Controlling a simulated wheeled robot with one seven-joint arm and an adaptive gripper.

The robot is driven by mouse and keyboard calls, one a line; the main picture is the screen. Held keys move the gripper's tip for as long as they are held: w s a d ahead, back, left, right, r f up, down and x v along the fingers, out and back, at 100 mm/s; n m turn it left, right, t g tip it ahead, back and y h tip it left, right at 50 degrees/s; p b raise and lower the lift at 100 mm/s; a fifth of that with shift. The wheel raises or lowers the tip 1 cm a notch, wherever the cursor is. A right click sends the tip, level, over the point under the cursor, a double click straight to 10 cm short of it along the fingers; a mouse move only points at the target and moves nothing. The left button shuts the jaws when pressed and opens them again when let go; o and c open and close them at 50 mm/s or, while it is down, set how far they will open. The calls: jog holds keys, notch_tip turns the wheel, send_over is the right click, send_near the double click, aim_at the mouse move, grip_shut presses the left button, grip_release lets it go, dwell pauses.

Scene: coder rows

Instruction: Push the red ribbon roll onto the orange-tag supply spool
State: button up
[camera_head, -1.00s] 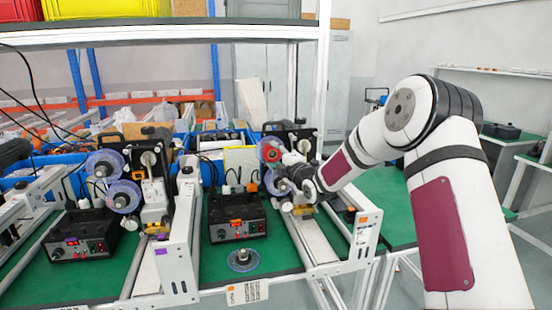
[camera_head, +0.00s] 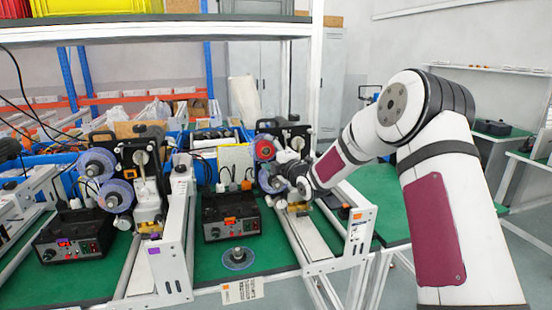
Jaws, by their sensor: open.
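The red ribbon roll (camera_head: 264,149) is at the upper spool position of the right-hand coder, its face toward me. The supply spool under it is hidden, so I cannot tell how far on the roll sits. A small orange tag (camera_head: 357,216) is on the right end of that coder's white frame. My gripper (camera_head: 283,174) is open, just right of and below the red roll, in front of the coder. Its fingers are small and blend with the dark parts there. They look apart from the roll.
A bluish roll (camera_head: 270,181) sits below the red one. The left coder carries two bluish rolls (camera_head: 98,165). A black control box (camera_head: 231,217) and a loose spool disc (camera_head: 238,258) are on the green bench. The white frame rail (camera_head: 312,237) runs below my gripper.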

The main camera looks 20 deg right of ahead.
jog(key=s+d+r+m+g+h, duration=0.15)
jog(key=s+m, duration=0.25)
jog(key=s, duration=0.6)
jog(key=s+r+m+g+h, duration=0.2)
jog(key=s+m+g, duration=0.1)
jog(key=s, duration=0.6)
jog(key=s+d+r+m+g+h, duration=0.15)
jog(key=s+m, duration=0.25)
jog(key=s, duration=0.6)
jog(key=s+a+f+m+g, duration=0.1)
jog(key=s+m+g, duration=0.2)
jog(key=s, duration=1)
jog(key=s+a+f+m+g, duration=0.1)
jog(key=s+m+g, duration=0.3)
jog(key=s, duration=1)
jog(key=a+m, duration=0.1)
jog(key=m, duration=0.1)
jog(key=shift+s+a+m+y, duration=0.15)
jog(key=shift+a+m+y, duration=0.15)
jog(key=shift+m, duration=0.1)
